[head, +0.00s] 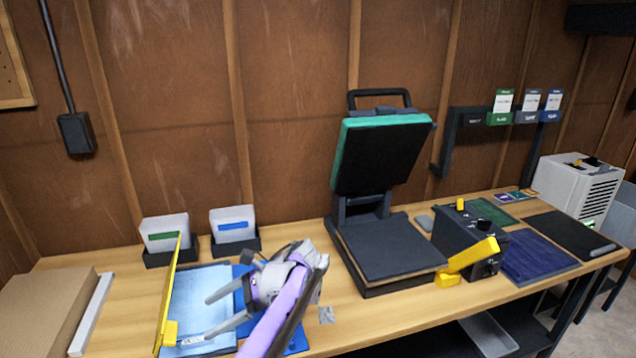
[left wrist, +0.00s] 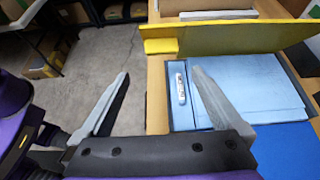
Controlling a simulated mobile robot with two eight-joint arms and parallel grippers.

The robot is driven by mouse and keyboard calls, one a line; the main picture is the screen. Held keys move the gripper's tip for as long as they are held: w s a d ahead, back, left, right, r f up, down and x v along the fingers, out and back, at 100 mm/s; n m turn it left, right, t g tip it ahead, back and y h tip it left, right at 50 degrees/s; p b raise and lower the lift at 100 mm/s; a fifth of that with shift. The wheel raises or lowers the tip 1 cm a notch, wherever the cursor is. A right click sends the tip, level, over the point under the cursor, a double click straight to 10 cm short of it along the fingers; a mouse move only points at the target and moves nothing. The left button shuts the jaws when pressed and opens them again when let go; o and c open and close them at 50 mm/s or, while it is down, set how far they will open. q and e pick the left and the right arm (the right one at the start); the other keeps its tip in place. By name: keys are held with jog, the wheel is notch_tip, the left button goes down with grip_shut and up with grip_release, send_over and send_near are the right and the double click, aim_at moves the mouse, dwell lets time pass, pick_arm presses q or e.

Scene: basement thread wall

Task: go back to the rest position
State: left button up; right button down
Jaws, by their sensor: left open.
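My left gripper (head: 207,319) is open and empty, above the front left part of the workbench (head: 130,290). Its fingers point left, over a light blue folded cloth (head: 198,290). In the left wrist view its two fingers (left wrist: 160,73) are spread wide, with nothing between them. The right finger overlaps the light blue cloth (left wrist: 235,90) in that picture; I cannot tell the height gap. A yellow panel (head: 168,295) stands on edge just left of the cloth. My right gripper is not in view.
A heat press (head: 385,245) stands open right of my left arm, with a black control box (head: 470,240) bearing yellow parts beside it. Two white bins (head: 165,232) (head: 233,223) stand at the back. A cardboard box (head: 45,310) sits at the left. Grey floor (left wrist: 100,60) shows beyond the bench edge.

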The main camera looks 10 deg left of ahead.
pick_arm(q)
jog(key=s+d+f+n+t+h+p, duration=0.1)
jog(key=s+d+n+t+h+p, duration=0.2)
jog(key=s, duration=0.4)
jog(key=s+d+f+n+t+h+p, duration=0.1)
jog(key=s+d+n+t+h+p, duration=0.2)
jog(key=s+n, duration=0.3)
jog(key=s+d+f+n+t+h+p, duration=0.1)
jog(key=s+d+n+t+h+p, duration=0.1)
jog(key=s, duration=0.7)
jog(key=d+n+t+h, duration=0.1)
jog(key=n+t+h, duration=0.1)
jog(key=h, duration=0.1)
jog(key=shift+d+f+p, duration=0.25)
jog(key=shift+d+p, duration=0.15)
jog(key=shift+s, duration=0.1)
